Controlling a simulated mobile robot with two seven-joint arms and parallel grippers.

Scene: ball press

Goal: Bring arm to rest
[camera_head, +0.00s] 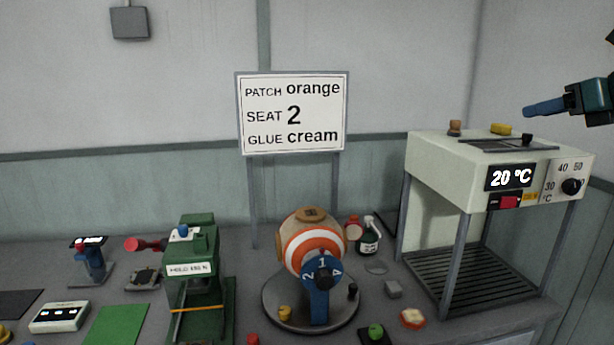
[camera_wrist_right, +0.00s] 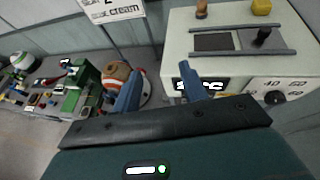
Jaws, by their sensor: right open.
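My right gripper (camera_head: 545,107) is held up at the right edge of the head view, above the white heater box. In the right wrist view its two blue fingers (camera_wrist_right: 160,90) stand apart with nothing between them. My left gripper does not show. The orange and white striped ball (camera_head: 314,243) sits on a round grey stand, behind a blue numbered dial (camera_head: 322,272). The ball also shows beyond the fingers in the right wrist view (camera_wrist_right: 115,73).
The heater box (camera_head: 440,168) on legs reads 20 °C; small knobs stand on top. A sign (camera_head: 291,112) reads patch orange, seat 2, glue cream. A green press (camera_head: 194,262), a bottle (camera_head: 369,240) and small parts crowd the bench. The air around my right gripper looks clear.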

